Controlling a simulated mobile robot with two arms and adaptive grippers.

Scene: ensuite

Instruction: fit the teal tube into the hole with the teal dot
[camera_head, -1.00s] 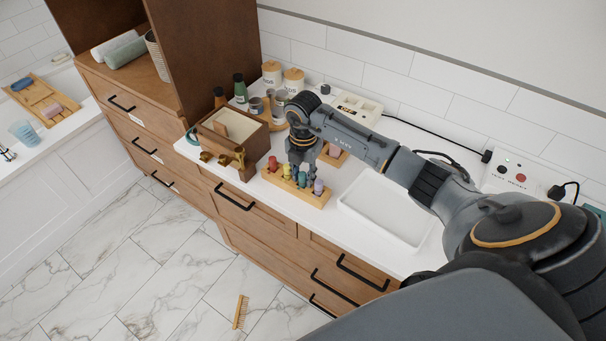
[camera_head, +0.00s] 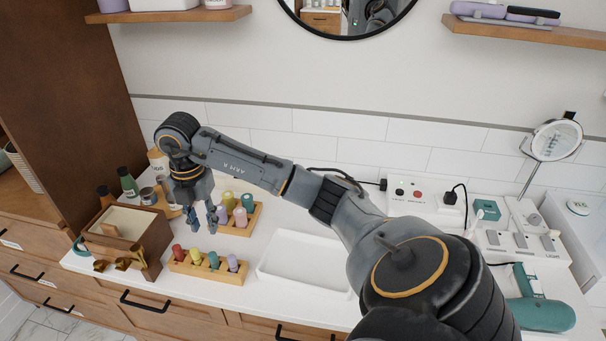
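My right gripper (camera_head: 203,220) points down above and behind the front rack, left of the rear rack. Its fingers look apart, with nothing visible between them. I cannot make out a teal dot. My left gripper is out of view.
A wooden box (camera_head: 125,232) with brass fittings stands left of the racks. An empty white tray (camera_head: 305,262) lies to their right. Bottles (camera_head: 127,182) and jars stand behind the box. My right arm crosses above the counter.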

